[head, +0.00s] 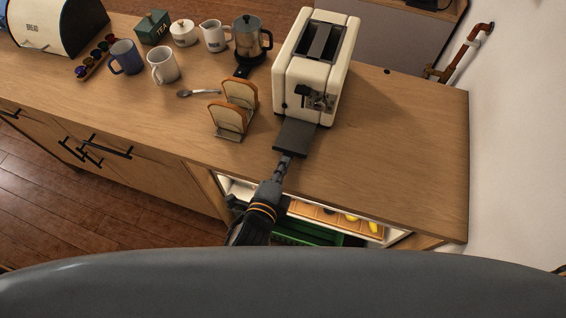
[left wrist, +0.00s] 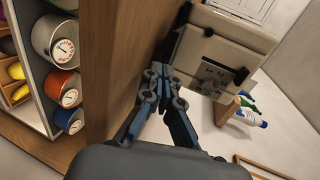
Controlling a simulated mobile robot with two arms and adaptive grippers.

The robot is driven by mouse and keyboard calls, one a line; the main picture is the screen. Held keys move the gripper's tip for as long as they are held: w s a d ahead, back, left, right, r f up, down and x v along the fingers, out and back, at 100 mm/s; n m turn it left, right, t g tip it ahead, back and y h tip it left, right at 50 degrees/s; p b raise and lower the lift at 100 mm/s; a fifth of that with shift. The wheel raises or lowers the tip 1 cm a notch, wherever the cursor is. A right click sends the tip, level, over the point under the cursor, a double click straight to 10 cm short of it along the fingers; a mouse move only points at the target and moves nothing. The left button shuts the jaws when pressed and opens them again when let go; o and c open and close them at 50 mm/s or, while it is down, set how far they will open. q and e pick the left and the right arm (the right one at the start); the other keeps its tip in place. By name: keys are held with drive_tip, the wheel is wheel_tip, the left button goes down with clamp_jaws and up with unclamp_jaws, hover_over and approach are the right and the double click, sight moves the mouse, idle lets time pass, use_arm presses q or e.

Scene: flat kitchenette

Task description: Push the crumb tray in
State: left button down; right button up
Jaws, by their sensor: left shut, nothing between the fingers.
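The cream toaster (head: 314,68) stands on the wooden counter, with its front facing me. The dark grey crumb tray (head: 296,138) sticks out from the bottom of the toaster's front, flat and near the counter. My left gripper (head: 284,160) is shut and empty, with its tips at or just short of the tray's front edge; I cannot tell whether they touch. In the left wrist view the shut fingers (left wrist: 166,75) point towards the toaster (left wrist: 226,44); the tray cannot be made out there. My right gripper is not in view.
A toast rack (head: 230,120) with bread stands left of the tray, near a spoon (head: 198,93). A coffee pot (head: 251,42), mugs and a tea box stand further left. The counter right of the toaster is clear. Below the counter edge is an open lit compartment (head: 330,215).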

sight(300, 122)
use_arm(q)
drive_tip(key=w+d, duration=0.1)
drive_tip(key=w, duration=0.2)
drive_tip(key=w+d, duration=0.1)
drive_tip(key=w, duration=0.3)
drive_tip(key=w+d, duration=0.1)
drive_tip(key=w, duration=0.2)
drive_tip(key=shift+w+d, duration=0.25)
drive_tip(key=shift+w, duration=0.15)
drive_tip(key=shift+s, duration=0.1)
drive_tip(key=shift+a, duration=0.1)
